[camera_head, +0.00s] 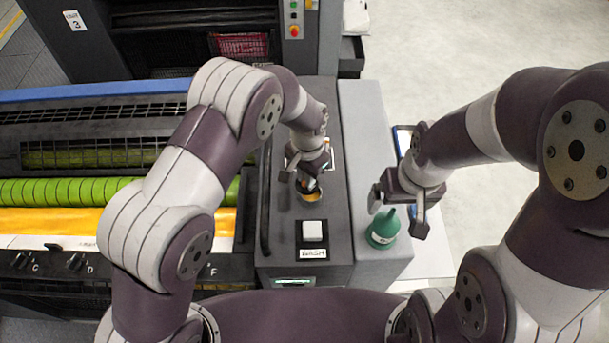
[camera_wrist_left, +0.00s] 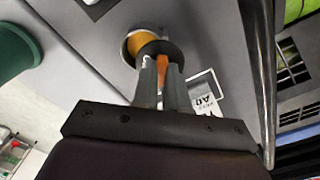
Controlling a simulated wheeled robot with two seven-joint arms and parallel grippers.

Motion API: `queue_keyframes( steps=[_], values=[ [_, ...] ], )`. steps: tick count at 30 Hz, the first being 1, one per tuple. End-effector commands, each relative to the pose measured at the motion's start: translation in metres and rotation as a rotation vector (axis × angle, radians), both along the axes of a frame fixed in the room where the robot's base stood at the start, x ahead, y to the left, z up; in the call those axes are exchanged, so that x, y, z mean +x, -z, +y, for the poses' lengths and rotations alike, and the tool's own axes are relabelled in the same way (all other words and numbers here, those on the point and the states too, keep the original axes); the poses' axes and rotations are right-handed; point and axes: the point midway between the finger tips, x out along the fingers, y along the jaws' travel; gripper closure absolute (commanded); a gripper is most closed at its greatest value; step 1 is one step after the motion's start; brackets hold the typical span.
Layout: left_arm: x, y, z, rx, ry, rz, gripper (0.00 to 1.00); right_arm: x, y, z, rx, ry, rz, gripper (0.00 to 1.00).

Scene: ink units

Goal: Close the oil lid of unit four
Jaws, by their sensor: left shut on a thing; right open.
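The oil opening (camera_head: 311,197) is a round hole with an orange inside, set in the grey top panel of the near unit. It also shows in the left wrist view (camera_wrist_left: 139,42). My left gripper (camera_head: 308,182) is over it, with its fingers (camera_wrist_left: 163,80) shut on the dark round oil lid (camera_wrist_left: 165,47). An orange part shows between the fingers. The lid partly covers the opening in the wrist view; whether it touches the rim is unclear. The near unit's number is not visible.
A green container (camera_head: 383,232) stands on the lighter grey panel beside my right gripper. A white WASH button (camera_head: 312,231) lies in front of the opening. A dark handrail (camera_head: 265,200) runs along its left. A sign for unit 3 (camera_head: 74,20) marks the far machine.

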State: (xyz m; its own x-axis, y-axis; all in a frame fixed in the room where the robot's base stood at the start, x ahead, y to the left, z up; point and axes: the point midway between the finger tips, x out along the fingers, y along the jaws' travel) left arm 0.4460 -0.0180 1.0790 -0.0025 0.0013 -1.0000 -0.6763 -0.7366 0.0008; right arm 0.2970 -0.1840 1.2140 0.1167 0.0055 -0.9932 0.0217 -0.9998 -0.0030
Motion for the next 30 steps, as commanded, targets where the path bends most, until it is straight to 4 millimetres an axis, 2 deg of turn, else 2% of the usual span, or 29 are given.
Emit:
queue_keyframes(
  steps=[18, 30],
  values=[
    [-0.012, -0.002, -0.010, -0.002, 0.561, -0.008, 1.00, 0.000, 0.020, 0.000, 0.000, 0.000, 0.000, 0.05],
    [-0.018, -0.003, -0.011, -0.002, 0.787, -0.008, 1.00, 0.000, 0.024, 0.000, 0.000, 0.000, 0.000, 0.05]
  ],
)
